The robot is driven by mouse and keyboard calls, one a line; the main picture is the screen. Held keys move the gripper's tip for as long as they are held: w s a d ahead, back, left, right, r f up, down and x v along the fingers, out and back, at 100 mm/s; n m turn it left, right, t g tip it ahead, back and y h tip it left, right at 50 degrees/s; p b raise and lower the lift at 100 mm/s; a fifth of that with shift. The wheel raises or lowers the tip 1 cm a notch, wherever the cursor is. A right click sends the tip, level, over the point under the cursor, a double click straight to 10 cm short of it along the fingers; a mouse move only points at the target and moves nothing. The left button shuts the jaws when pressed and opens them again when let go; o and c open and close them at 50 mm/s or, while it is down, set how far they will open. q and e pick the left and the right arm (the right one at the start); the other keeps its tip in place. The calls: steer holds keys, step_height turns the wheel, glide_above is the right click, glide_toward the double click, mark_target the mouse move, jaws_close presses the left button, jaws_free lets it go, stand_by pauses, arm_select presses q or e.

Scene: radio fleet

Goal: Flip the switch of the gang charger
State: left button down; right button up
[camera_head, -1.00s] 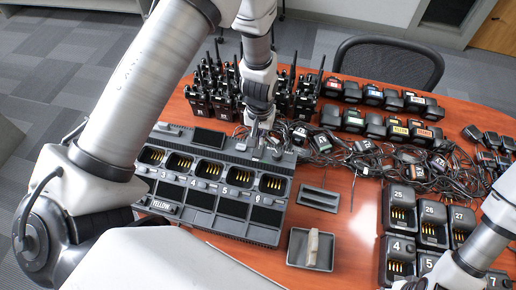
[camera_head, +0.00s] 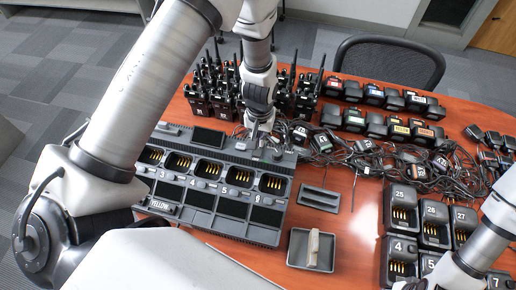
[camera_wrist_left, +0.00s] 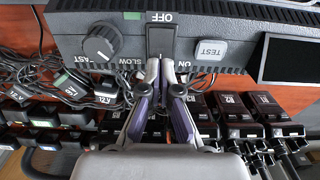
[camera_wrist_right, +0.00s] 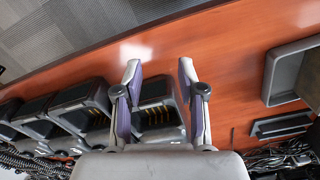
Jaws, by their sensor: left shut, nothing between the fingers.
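The gang charger (camera_head: 215,215) is a wide dark grey unit on the table with a row of empty pockets and a yellow label. Its rocker switch (camera_wrist_left: 161,40) is black, marked OFF at one end and ON at the other. A speed knob (camera_wrist_left: 99,43) and a TEST button (camera_wrist_left: 209,50) flank it. My left gripper (camera_wrist_left: 160,64) is shut and empty, with its fingertips at the ON end of the switch; I cannot tell whether they touch. In the head view the left gripper (camera_head: 256,137) is over the charger's back edge. My right gripper (camera_wrist_right: 160,68) is open and empty above the table.
Several radios (camera_head: 222,92) stand behind the charger, with tangled cables (camera_head: 360,160) to the right. A small tray (camera_head: 311,250) holding a pale block and a slotted grey holder (camera_head: 319,198) sit right of the charger. Single chargers (camera_head: 433,222) stand farther right.

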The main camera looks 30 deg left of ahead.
arm_select(q)
steer(key=shift+f, duration=0.4)
arm_select(e)
steer(key=shift+f, duration=0.25)
arm_select(q)
step_height(320, 180, up, 7)
steer(key=p, duration=0.5)
steer(key=shift+r+p, duration=0.1)
steer(key=shift+p, duration=0.25)
arm_select(e)
step_height(320, 180, up, 6)
